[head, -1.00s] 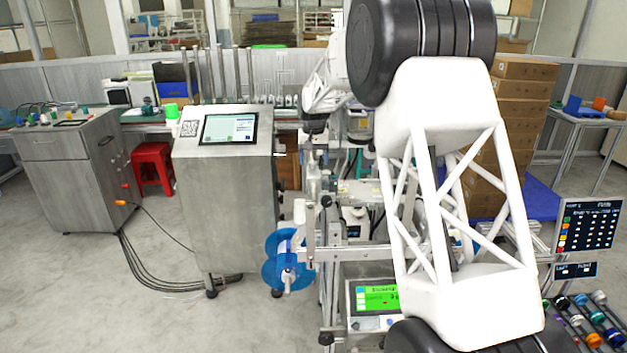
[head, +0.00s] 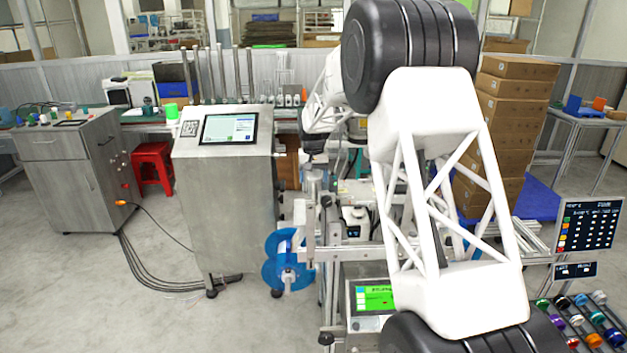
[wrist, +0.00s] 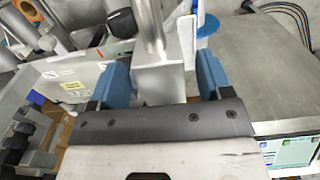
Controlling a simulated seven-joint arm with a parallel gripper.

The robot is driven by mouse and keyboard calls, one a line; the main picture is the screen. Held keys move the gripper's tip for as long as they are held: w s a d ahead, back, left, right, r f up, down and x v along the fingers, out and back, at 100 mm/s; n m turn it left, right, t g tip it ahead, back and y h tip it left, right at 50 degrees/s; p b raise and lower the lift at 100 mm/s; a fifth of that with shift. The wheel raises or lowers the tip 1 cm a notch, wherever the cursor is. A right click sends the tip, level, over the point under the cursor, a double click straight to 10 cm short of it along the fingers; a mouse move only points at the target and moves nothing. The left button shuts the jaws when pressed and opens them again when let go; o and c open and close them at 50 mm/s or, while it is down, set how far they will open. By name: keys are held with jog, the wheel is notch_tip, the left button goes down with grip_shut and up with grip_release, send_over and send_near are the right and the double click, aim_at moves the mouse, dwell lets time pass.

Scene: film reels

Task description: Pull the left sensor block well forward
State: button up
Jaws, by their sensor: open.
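In the wrist view, my gripper (wrist: 162,80) has its two blue fingers spread apart. A grey metal block (wrist: 160,82) with an upright round post stands between them; I cannot tell whether either finger touches it. It looks like the left sensor block, though no label shows. In the head view, a metal post and block (head: 312,188) stand on the machine's rail, just below the dark end of my arm. My fingers are too small and partly hidden to make out there.
A blue reel (head: 288,262) hangs at the machine's left front, close to the rail. A grey cabinet with a screen (head: 228,128) stands left of it. A green-lit display (head: 374,298) sits below. My arm hides much of the machine's right side.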

aim_at(314, 188)
jog(key=shift+f, duration=0.6)
jog(key=shift+c, duration=0.3)
jog(key=c, duration=1.1)
jog(key=shift+o, duration=0.3)
jog(key=shift+s+a, duration=0.15)
jog(key=shift+s, duration=1.25)
jog(key=shift+s+a, duration=0.1)
jog(key=shift+s, duration=1.35)
jog(key=shift+c, duration=0.9)
jog(key=o, duration=1)
jog(key=shift+o, duration=1.4)
jog(key=shift+d, duration=0.15)
